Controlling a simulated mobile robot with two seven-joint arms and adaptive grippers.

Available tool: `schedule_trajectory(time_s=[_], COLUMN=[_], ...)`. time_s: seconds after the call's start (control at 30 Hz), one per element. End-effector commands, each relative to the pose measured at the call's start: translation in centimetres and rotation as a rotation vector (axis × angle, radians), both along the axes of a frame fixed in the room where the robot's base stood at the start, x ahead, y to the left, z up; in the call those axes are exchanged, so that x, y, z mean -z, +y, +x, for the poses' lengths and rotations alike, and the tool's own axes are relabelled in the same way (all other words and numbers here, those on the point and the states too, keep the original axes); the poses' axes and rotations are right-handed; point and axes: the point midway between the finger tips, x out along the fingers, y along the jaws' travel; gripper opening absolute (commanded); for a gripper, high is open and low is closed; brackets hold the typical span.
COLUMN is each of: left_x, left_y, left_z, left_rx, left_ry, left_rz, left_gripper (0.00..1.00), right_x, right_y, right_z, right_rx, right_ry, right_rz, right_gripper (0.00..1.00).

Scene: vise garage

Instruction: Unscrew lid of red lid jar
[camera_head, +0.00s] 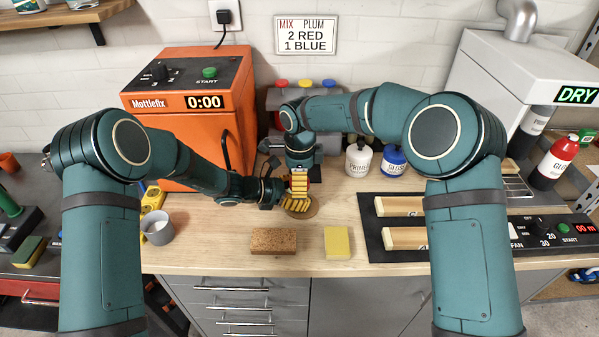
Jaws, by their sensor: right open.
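My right gripper (300,183) points down over a round brown mat (314,211) at the middle of the bench; its yellow-padded fingers are open. My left gripper (292,201) reaches in from the left at the same spot, low over the mat. The two sets of yellow fingers overlap in the picture. I cannot make out a red-lidded jar clearly; anything between the fingers is mostly hidden. I cannot tell whether the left fingers are open or shut.
An orange machine (191,139) stands at the left, a grey cup (157,229) before it. A brown block (273,241) and yellow sponge (337,242) lie in front. A white bottle (358,160) and blue-topped bottle (393,162) stand behind. A black heating plate (385,241) is at right.

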Motion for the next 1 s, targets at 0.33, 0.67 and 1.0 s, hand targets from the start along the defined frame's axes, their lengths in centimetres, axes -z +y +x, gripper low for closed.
schedule_trajectory(time_s=[0.33, 0.67, 1.0], left_x=[-0.05, -0.06, -0.07], left_y=[-0.01, -0.02, -0.01], left_z=[0.02, 0.02, 0.02], left_rx=[0.0, 0.0, 0.0], left_ry=[-0.001, 0.0, -0.001], left_rz=[-0.001, -0.001, -0.001], left_gripper=[0.0, 0.0, 0.0], right_x=[0.13, 0.12, 0.08], right_y=[0.02, 0.02, 0.01], right_z=[-0.01, -0.02, -0.03], right_rx=[0.0, -0.002, -0.406], right_ry=[0.0, 0.001, -0.001], right_rz=[0.0, 0.0, 0.0], right_gripper=[0.61, 0.07, 0.07])
